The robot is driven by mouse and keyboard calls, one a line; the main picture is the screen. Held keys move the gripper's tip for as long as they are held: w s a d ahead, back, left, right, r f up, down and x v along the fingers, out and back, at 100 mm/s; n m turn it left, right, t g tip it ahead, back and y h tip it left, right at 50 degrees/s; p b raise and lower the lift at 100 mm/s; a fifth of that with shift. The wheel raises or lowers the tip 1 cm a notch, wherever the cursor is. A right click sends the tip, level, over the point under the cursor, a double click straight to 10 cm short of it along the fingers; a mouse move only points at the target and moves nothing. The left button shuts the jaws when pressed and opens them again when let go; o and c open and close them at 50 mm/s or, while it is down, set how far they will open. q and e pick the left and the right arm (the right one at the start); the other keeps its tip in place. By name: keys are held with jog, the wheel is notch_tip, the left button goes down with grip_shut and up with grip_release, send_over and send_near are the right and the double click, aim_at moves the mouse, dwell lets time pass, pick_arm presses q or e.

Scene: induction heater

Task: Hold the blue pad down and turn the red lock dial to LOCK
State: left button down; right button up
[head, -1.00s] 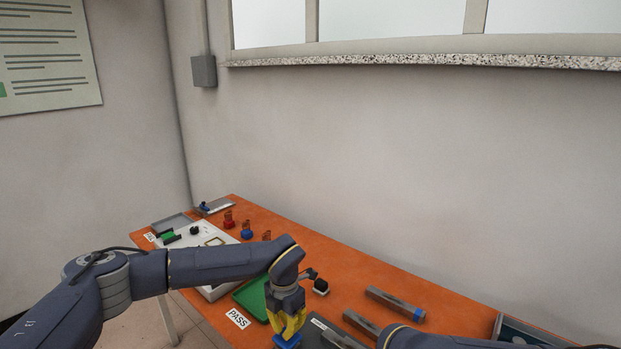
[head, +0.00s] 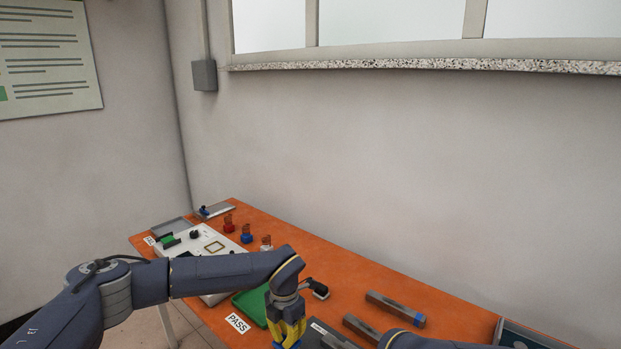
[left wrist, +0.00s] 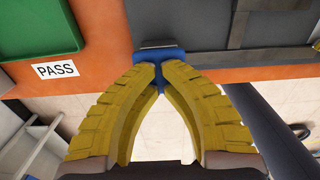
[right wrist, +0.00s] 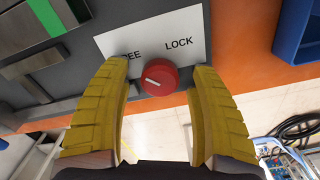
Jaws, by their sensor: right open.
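The blue pad (left wrist: 150,54) lies under my left gripper (left wrist: 160,68) in the left wrist view. The yellow fingers are drawn together at the tips, right over the pad, and partly hide it. Whether they press it down I cannot tell. In the head view my left gripper (head: 288,330) is low at the front edge of the table. The red lock dial (right wrist: 158,79) sits below a white label reading LOCK, its FREE side partly hidden. Its white mark slants toward the upper left. My right gripper (right wrist: 160,68) is open, with one finger on each side of the dial, apart from it.
A green tray (head: 250,306) and a PASS label (head: 237,323) lie left of my left gripper. Grey bars (head: 395,308) lie to the right on the orange table (head: 340,263). A blue bin (right wrist: 298,32) stands right of the dial.

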pick_arm(q)
jog(key=shift+f, duration=1.1)
pick_arm(e)
jog(key=shift+o, duration=0.2)
pick_arm(q)
jog(key=shift+s+f, duration=0.1)
pick_arm(e)
jog(key=c, duration=1.2)
jog(key=m, duration=0.5)
pick_arm(q)
jog(key=shift+f, duration=0.1)
pick_arm(e)
jog(key=m, duration=0.5)
jog(key=shift+s, duration=0.1)
pick_arm(q)
jog(key=shift+a, duration=0.1)
jog(key=shift+s, duration=0.1)
pick_arm(e)
jog(key=o, duration=1.1)
